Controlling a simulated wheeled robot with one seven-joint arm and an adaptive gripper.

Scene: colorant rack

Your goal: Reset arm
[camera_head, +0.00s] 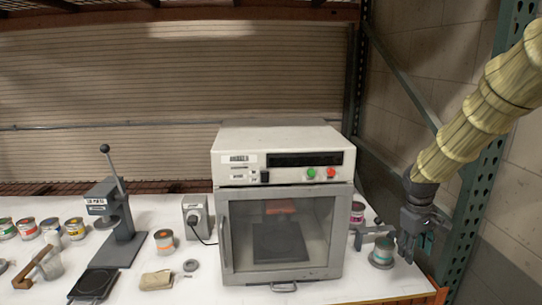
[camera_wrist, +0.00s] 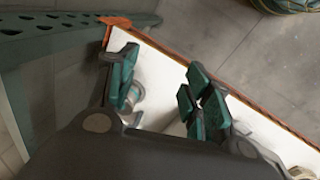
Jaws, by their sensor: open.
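My arm comes in from the upper right in the head view, wrapped in a yellowish cover. My gripper (camera_head: 412,243) hangs low at the right end of the white table, fingers pointing down. In the wrist view its teal-padded fingers (camera_wrist: 163,90) are spread apart with bare white tabletop between them, and nothing is held. A round grey-white thing (camera_wrist: 136,94) shows partly behind the left finger in the wrist view.
A white oven-like machine (camera_head: 282,205) with a glass door stands left of the gripper. A green upright post (camera_head: 478,190) is close on the right. A pink-labelled can (camera_head: 357,212) stands behind. A lever press (camera_head: 117,215) and several cans are farther left. The table (camera_head: 180,285) has bare patches in front.

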